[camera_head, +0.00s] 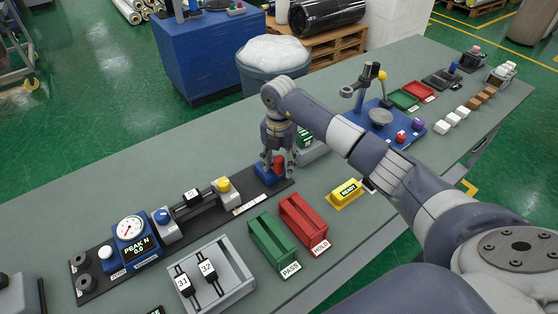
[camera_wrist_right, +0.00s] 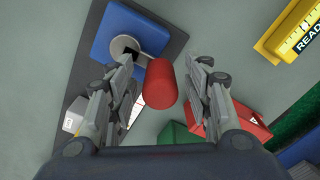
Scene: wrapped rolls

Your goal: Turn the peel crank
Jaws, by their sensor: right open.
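The peel crank has a blue base (camera_wrist_right: 105,30), a grey round hub with a short arm (camera_wrist_right: 125,46) and a red cylindrical handle (camera_wrist_right: 161,84). It also shows in the head view as a red handle (camera_head: 279,164) over a blue block, at the right end of the dark tester plate (camera_head: 103,288). My right gripper (camera_head: 278,172) points down over the crank and is open. In the right wrist view my right gripper (camera_wrist_right: 172,66) has a finger on each side of the red handle; the left finger is closer. Contact cannot be told. My left gripper is out of view.
The tester carries a gauge box (camera_head: 131,238) reading PEAK N 0.0 and a yellow-topped clamp (camera_head: 225,190). Green PASS (camera_head: 272,243) and red HOLD (camera_head: 303,222) trays, a grey tray (camera_head: 236,287) and a yellow READY block (camera_head: 346,191) stand near the crank.

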